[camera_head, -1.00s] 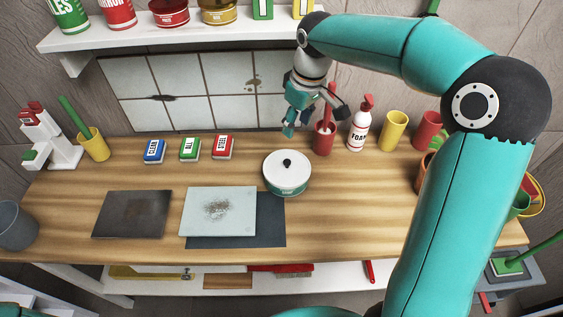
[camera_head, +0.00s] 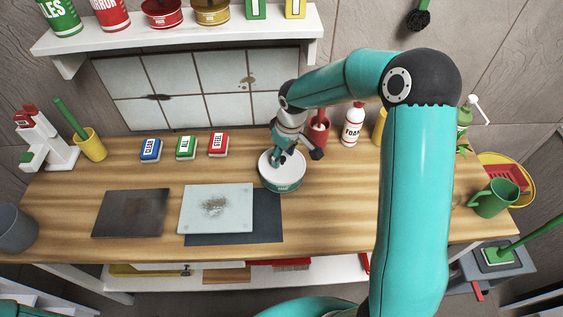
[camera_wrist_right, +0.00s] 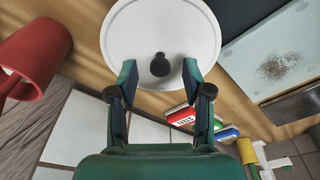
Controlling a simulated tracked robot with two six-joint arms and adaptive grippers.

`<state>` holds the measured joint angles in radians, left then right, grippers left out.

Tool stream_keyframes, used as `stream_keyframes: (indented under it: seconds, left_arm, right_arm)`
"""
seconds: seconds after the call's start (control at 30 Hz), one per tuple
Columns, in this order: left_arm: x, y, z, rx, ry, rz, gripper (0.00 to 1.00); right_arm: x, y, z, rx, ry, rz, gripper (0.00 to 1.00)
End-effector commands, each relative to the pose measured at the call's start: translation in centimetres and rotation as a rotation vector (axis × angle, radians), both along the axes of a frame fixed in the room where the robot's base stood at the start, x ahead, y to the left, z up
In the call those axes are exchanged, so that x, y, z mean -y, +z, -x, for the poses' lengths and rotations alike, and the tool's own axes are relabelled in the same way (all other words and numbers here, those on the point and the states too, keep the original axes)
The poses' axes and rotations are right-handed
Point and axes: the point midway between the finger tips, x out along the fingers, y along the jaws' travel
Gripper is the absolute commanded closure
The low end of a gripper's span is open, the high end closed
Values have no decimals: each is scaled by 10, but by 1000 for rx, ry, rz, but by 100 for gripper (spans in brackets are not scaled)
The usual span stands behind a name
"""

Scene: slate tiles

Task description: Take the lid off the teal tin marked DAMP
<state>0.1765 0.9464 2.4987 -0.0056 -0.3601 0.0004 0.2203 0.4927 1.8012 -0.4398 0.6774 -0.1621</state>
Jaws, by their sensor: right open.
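The teal tin (camera_head: 283,186) stands on the wooden bench with its white lid (camera_head: 268,168) on; its marking is too small to read. In the right wrist view the round lid (camera_wrist_right: 140,28) has a dark knob (camera_wrist_right: 160,66) near its middle. My right gripper (camera_head: 281,158) is over the lid, pointing down, and hides the knob in the head view. In the wrist view the right gripper (camera_wrist_right: 161,76) is open and empty, with the knob showing between and just beyond its fingertips. I cannot tell whether it touches the lid. My left gripper is not in view.
A red cup (camera_head: 318,133) and a white foam bottle (camera_head: 353,125) stand behind and right of the tin. Several labelled boxes, including a red one (camera_head: 218,144), stand to its left. A stained pale tile (camera_head: 190,220) lies front left. Bench right of the tin is clear.

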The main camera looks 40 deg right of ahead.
Motion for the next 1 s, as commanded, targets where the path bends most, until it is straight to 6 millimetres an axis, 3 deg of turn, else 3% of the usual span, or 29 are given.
stream_keyframes:
  seconds: [0.3,0.6,1.0]
  left_arm:
    - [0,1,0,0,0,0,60]
    - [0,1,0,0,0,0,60]
    - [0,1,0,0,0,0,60]
  right_arm:
    - [-1,-8,-1,1,-1,-1,50]
    - [-1,-8,-1,0,0,-1,97]
    - [0,-6,-1,2,-1,-1,97]
